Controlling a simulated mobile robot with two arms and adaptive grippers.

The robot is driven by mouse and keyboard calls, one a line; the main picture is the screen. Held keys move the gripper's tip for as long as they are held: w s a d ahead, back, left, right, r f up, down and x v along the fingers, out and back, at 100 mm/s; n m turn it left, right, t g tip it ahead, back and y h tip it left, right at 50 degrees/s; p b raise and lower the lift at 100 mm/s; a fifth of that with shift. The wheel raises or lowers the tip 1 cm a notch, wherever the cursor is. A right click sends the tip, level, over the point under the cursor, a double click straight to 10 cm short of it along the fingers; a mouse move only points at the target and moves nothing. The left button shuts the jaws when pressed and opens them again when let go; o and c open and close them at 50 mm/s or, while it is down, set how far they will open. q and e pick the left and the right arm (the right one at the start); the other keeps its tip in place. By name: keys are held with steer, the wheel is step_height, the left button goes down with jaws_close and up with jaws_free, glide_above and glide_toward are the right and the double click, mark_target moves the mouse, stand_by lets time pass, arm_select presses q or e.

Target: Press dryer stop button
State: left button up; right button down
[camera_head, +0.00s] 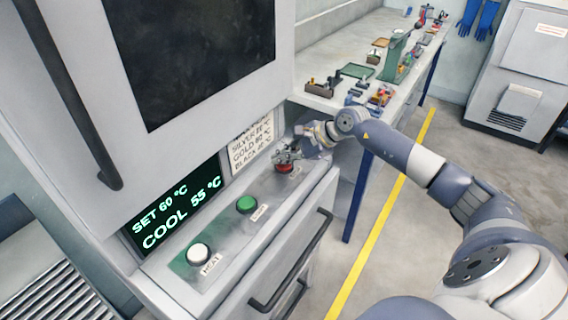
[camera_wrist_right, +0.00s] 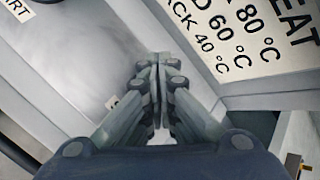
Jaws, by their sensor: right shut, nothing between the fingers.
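The red stop button (camera_head: 284,167) sits at the right end of the dryer's sloped control panel (camera_head: 225,228) in the head view. My right gripper (camera_head: 285,156) is shut and empty. Its fingertips are at the red button and partly cover it; I cannot tell whether they touch it. In the right wrist view the shut fingers (camera_wrist_right: 157,75) point toward the panel surface and hide the button. A green button (camera_head: 247,205) and a white button (camera_head: 199,253) lie further left on the panel. My left gripper does not show.
The dryer display (camera_head: 175,212) reads SET 60 °C and COOL 55 °C. A temperature label (camera_head: 251,144) is beside it. A drawer handle (camera_head: 292,262) juts out below the panel. A bench (camera_head: 335,50) with racks and small parts stands behind.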

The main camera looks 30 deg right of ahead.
mark_target(284, 166)
steer(key=shift+r, duration=0.7)
steer(key=shift+r+p, duration=1.2)
steer(key=shift+r, duration=1.3)
